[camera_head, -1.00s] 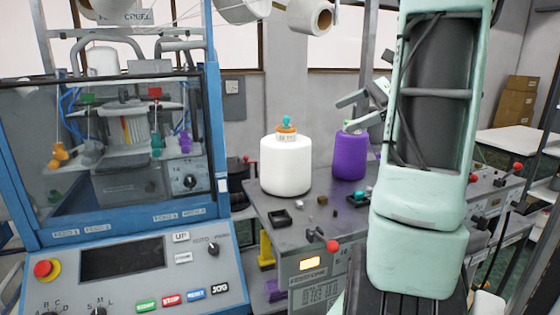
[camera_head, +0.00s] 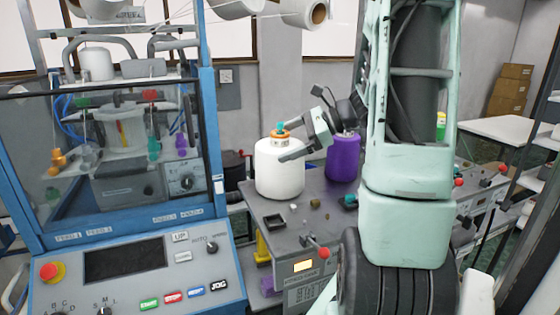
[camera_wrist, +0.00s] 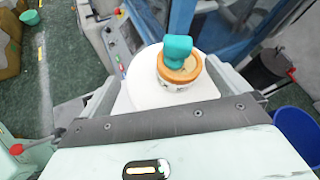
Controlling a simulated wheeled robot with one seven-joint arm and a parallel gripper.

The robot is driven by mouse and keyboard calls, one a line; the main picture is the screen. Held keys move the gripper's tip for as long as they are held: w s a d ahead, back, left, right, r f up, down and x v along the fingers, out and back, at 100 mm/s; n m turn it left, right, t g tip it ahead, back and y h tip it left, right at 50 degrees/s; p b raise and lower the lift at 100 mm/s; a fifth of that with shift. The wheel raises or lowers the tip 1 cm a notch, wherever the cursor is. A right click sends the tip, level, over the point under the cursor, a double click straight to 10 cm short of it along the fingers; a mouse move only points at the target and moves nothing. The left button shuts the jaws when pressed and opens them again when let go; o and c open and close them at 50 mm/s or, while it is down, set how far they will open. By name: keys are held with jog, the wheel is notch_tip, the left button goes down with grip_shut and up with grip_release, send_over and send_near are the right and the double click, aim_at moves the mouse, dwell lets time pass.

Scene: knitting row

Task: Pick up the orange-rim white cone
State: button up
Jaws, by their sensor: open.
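The orange-rim white cone (camera_head: 280,172) stands upright on the grey table (camera_head: 262,209) in the head view, with an orange rim and a teal tip on top. My gripper (camera_head: 281,142) is open at the cone's upper part, its fingers reaching in from the right. In the wrist view, the cone (camera_wrist: 205,88) with its orange rim and teal tip lies between the two spread fingers of my gripper (camera_wrist: 172,92). I cannot tell whether a finger touches it.
A purple cone (camera_head: 342,158) stands just right of the white one, close to my gripper. The blue-framed knitting machine (camera_head: 212,130) is at the left. A blue bin (camera_wrist: 297,133) shows in the wrist view.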

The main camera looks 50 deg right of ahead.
jog(key=shift+w+a+f, duration=0.15)
jog(key=shift+w+f, duration=0.05)
jog(key=shift+w, duration=0.1)
jog(key=c, duration=1.7)
jog(key=shift+r, duration=0.1)
notch_tip(320, 180, up, 10)
jog(key=shift+b, duration=1.25)
notch_tip(320, 180, up, 14)
jog(key=p, duration=1.2)
